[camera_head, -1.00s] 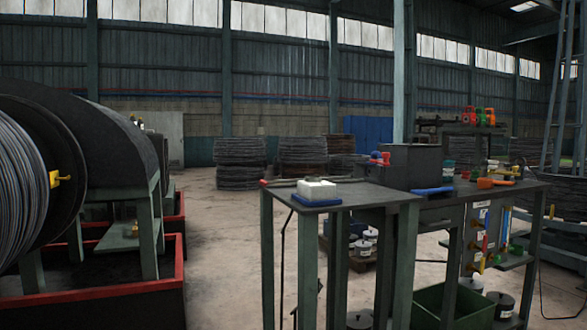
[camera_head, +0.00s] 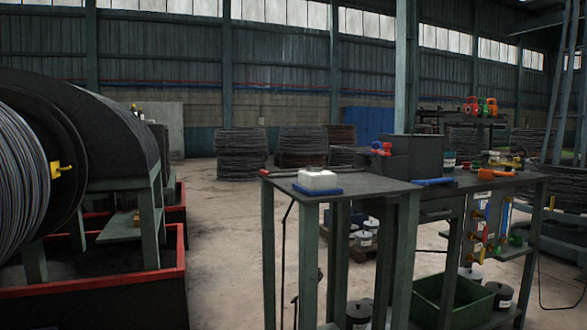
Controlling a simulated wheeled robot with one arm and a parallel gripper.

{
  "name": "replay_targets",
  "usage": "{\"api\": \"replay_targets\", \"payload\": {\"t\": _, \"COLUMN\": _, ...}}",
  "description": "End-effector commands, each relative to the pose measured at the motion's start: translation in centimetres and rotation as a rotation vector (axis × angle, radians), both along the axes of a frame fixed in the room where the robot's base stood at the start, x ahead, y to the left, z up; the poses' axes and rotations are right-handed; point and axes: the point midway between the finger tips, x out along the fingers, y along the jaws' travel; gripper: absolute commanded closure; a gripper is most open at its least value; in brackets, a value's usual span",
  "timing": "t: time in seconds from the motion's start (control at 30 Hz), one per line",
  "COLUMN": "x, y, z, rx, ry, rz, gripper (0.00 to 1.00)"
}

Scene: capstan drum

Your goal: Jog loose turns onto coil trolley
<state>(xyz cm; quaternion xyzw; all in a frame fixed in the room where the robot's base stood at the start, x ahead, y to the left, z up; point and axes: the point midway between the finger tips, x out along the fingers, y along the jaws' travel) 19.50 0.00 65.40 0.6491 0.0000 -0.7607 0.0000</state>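A large wire-wound drum (camera_head: 22,170) stands at the left edge, with dark grey wire turns packed on it and a dark flange at its right side. A yellow fitting (camera_head: 60,169) sticks out at the flange. A curved dark guard (camera_head: 115,135) rises behind it on a green stand. I cannot pick out loose turns apart from the wound wire. No trolley can be told for certain; several wire coils (camera_head: 240,152) are stacked on the floor at the back. My gripper is not in view.
A red-rimmed dark tray (camera_head: 105,284) lies below the drum. A green-legged workbench (camera_head: 345,188) stands right of centre, bearing a white block on a blue base (camera_head: 318,181). A green bin (camera_head: 452,300) sits under it. Concrete floor (camera_head: 222,235) is clear between tray and bench.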

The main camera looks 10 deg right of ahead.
Motion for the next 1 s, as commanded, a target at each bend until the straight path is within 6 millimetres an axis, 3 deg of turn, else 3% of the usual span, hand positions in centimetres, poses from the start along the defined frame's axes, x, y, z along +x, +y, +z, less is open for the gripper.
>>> {"api": "replay_targets", "payload": {"t": 0.07, "x": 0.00, "y": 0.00, "z": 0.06, "rx": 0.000, "ry": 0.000, "rz": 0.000, "gripper": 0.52}}
{"api": "replay_targets", "payload": {"t": 0.5, "x": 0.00, "y": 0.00, "z": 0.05, "rx": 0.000, "ry": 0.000, "rz": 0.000, "gripper": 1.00}}
{"api": "replay_targets", "payload": {"t": 1.0, "x": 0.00, "y": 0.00, "z": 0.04, "rx": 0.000, "ry": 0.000, "rz": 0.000, "gripper": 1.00}}
